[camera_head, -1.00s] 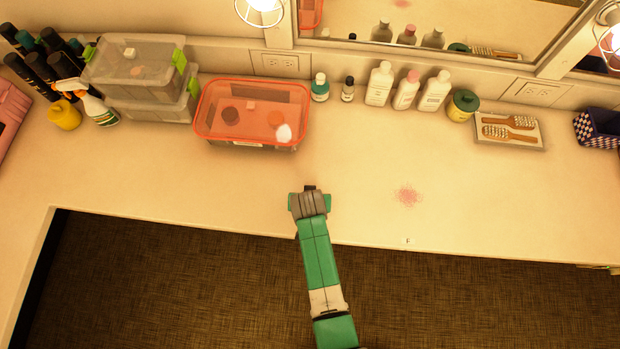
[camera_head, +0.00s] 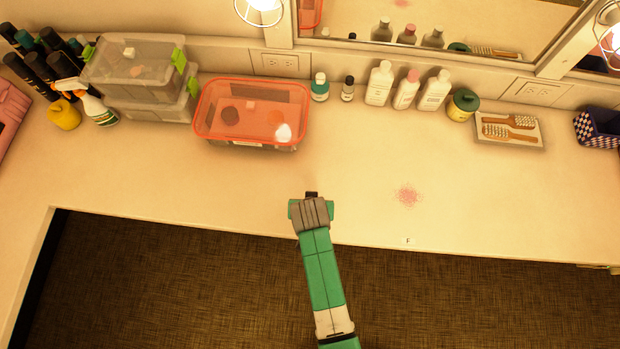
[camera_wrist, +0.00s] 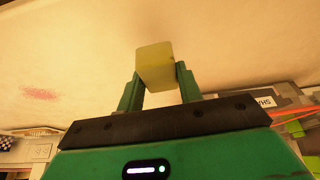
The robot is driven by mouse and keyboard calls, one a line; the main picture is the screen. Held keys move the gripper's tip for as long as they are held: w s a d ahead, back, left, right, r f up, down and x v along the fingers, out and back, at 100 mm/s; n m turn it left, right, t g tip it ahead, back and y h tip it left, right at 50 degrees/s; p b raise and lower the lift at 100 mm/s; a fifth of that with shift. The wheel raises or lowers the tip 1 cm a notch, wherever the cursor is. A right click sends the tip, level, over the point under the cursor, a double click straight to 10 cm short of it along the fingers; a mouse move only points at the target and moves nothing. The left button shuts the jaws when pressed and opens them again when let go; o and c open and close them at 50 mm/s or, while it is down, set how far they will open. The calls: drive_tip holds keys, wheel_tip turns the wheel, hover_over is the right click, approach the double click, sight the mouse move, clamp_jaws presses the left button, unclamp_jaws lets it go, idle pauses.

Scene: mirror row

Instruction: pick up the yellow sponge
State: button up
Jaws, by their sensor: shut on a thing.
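The yellow sponge (camera_wrist: 154,66) is a small pale yellow block in the wrist view. My gripper (camera_wrist: 157,82) is shut on it, with one green finger on each side. In the head view my gripper (camera_head: 311,197) is over the front part of the counter, below the orange-rimmed bin. The sponge is hidden there by my wrist. I cannot tell from these views how high it is above the counter.
An orange-rimmed clear bin (camera_head: 205,133) stands behind my gripper. Bottles (camera_head: 378,84) line the wall, with a brush tray (camera_head: 508,145) at the right. A pink powder smudge (camera_head: 408,195) marks the counter (camera_head: 480,205). Clear stacked boxes (camera_head: 112,75) stand at the left.

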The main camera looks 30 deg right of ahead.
drive_tip(key=s+a+r, duration=0.1)
drive_tip(key=s+a, duration=0.3)
drive_tip(key=s, duration=0.8)
drive_tip(key=shift+a+r+b, duration=0.15)
drive_tip(key=shift+b, duration=0.3)
